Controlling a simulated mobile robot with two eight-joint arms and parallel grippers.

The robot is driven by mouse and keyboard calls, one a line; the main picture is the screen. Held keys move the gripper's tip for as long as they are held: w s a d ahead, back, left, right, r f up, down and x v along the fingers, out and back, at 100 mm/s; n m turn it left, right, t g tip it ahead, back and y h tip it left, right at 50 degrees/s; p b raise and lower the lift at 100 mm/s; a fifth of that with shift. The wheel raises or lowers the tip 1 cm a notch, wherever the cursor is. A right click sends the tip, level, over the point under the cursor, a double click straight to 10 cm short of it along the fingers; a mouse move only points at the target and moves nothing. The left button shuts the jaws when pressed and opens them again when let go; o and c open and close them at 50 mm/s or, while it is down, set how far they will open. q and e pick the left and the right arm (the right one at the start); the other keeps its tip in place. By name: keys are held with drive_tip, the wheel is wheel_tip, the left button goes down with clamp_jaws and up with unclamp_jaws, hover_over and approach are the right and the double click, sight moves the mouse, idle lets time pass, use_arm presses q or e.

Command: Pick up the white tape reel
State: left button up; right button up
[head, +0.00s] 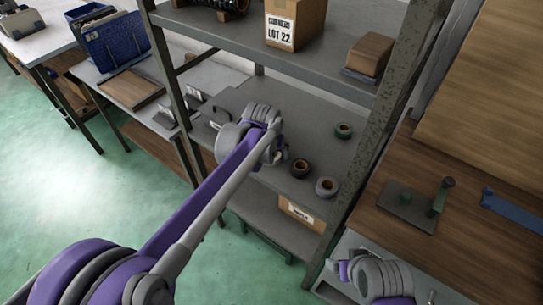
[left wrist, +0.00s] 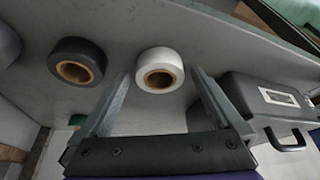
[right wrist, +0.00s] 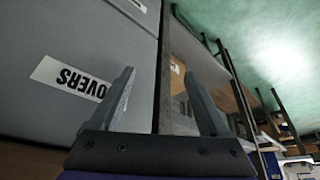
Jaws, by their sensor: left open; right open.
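The white tape reel (left wrist: 160,56), with a brown core, sits on the grey shelf (left wrist: 225,50) in the left wrist view. My left gripper (left wrist: 163,77) is open, its fingertips on either side of the reel's near part in the picture; I cannot tell whether they touch it. In the head view my left gripper (head: 277,156) is over the middle shelf and mostly hides the reel. My right gripper (right wrist: 158,78) is open and empty, beside a grey bin labelled OVERS (right wrist: 50,110).
A black reel (head: 300,168) and a grey reel (head: 326,187) sit close by on the shelf. A green reel (head: 344,131) lies further back. A dark case (left wrist: 250,100) with a handle stands to the right in the left wrist view. A rack post (head: 385,110) rises at the right.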

use_arm(q)
drive_tip(key=c, duration=1.4)
